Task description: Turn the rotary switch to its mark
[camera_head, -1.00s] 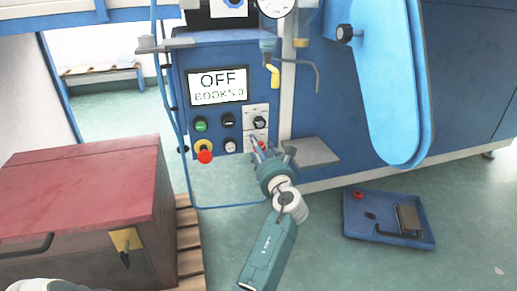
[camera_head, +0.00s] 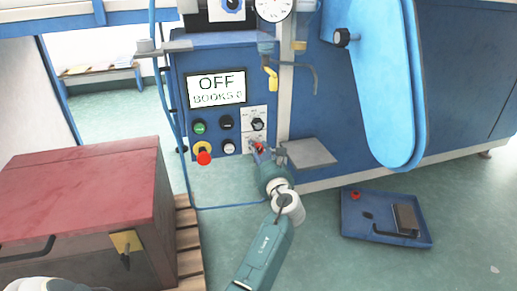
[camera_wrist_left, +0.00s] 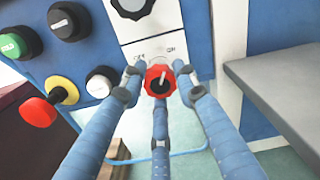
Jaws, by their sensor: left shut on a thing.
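The rotary switch is a red knob (camera_wrist_left: 160,79) with a white pointer line, on a white plate below a larger black knob. In the left wrist view its line points up, leaning slightly right, between a label on the left and one on the right that looks like ON. My left gripper (camera_wrist_left: 159,92) has three blue fingers around the red knob and is shut on it. In the head view the left gripper (camera_head: 264,154) reaches the lower right of the control panel (camera_head: 184,115) and partly hides the switch. The display (camera_head: 217,90) reads OFF. My right gripper is not in view.
A red emergency button (camera_wrist_left: 38,112), a green button (camera_wrist_left: 14,45) and black and white buttons sit left of the switch. A grey shelf (camera_head: 308,153) juts out close to the right. A red chest (camera_head: 85,190) stands left, and a blue tray (camera_head: 387,218) lies on the floor.

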